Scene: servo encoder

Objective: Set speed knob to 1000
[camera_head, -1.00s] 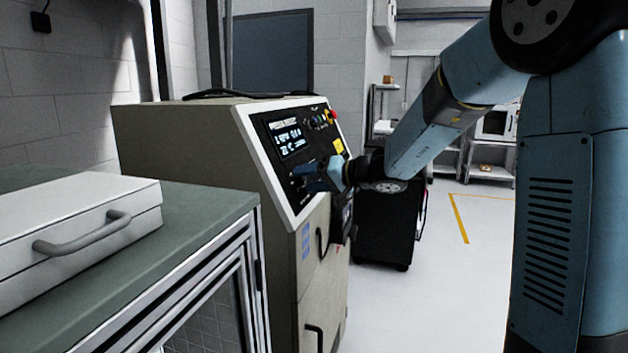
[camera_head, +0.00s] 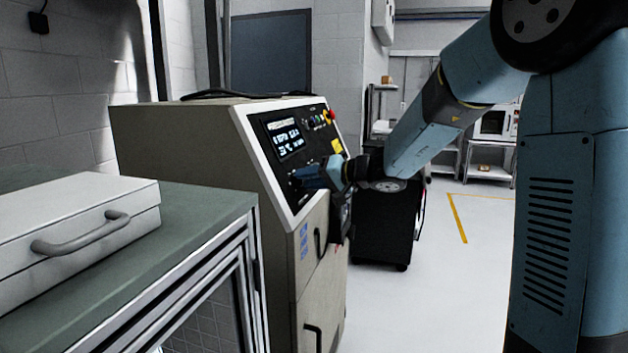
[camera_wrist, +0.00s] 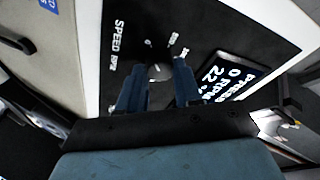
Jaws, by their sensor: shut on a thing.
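The beige machine (camera_head: 190,135) has a sloped black control panel (camera_head: 290,165) with a lit display (camera_head: 290,140). The speed knob (camera_wrist: 160,71) sits on the panel beside the "SPEED RPM" label (camera_wrist: 116,46). My gripper (camera_wrist: 160,76) is shut on the knob, with one blue finger on each side of it. In the head view my gripper (camera_head: 312,178) is at the lower part of the panel and hides the knob. The knob's set value cannot be read.
A red button (camera_head: 331,115) and several small controls are at the panel's upper right, near a yellow label (camera_head: 337,146). A green-topped bench (camera_head: 190,215) with a white case (camera_head: 75,225) stands at left. A black cabinet (camera_head: 385,235) stands behind the machine.

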